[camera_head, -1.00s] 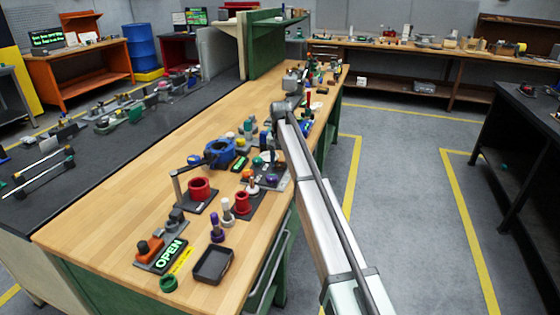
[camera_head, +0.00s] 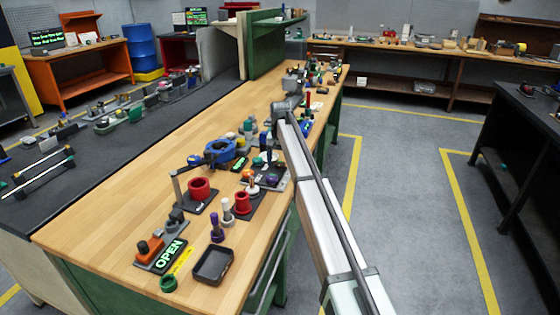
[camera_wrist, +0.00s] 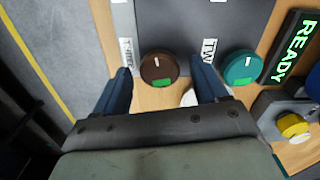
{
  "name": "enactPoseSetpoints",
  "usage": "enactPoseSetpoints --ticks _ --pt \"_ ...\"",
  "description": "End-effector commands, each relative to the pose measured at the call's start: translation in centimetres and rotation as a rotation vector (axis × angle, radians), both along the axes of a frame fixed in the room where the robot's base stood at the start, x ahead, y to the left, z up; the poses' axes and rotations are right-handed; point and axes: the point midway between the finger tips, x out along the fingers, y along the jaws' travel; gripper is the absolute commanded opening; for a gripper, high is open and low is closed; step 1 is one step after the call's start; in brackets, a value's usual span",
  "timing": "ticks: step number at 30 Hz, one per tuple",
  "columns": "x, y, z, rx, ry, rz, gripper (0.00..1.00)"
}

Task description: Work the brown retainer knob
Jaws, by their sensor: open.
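The brown retainer knob (camera_wrist: 158,69) is round, with a white pointer line on top and a green patch at its near rim. It sits at the near edge of a dark plate (camera_wrist: 195,22) in the wrist view. My gripper (camera_wrist: 161,82) is open, with one dark blue finger on each side of the knob. The left finger looks close to it; I cannot tell whether either finger touches. In the head view I cannot make out the knob or the fingers beyond my arm.
A teal knob (camera_wrist: 240,67) with its own green patch stands just right of the right finger. A lit READY sign (camera_wrist: 293,47) and a yellow-capped grey fixture (camera_wrist: 293,125) lie further right. A white round part (camera_wrist: 192,97) shows partly behind the right finger. The bench edge is at left.

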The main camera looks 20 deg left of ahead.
Motion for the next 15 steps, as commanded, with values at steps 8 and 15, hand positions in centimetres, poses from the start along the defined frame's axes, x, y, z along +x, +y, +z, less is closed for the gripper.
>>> enactPoseSetpoints --ticks 8,15 --pt "0.0 0.0 0.7 0.0 -0.001 0.0 0.72" --pt "0.1 0.1 4.5 0.001 -0.002 0.0 0.72"
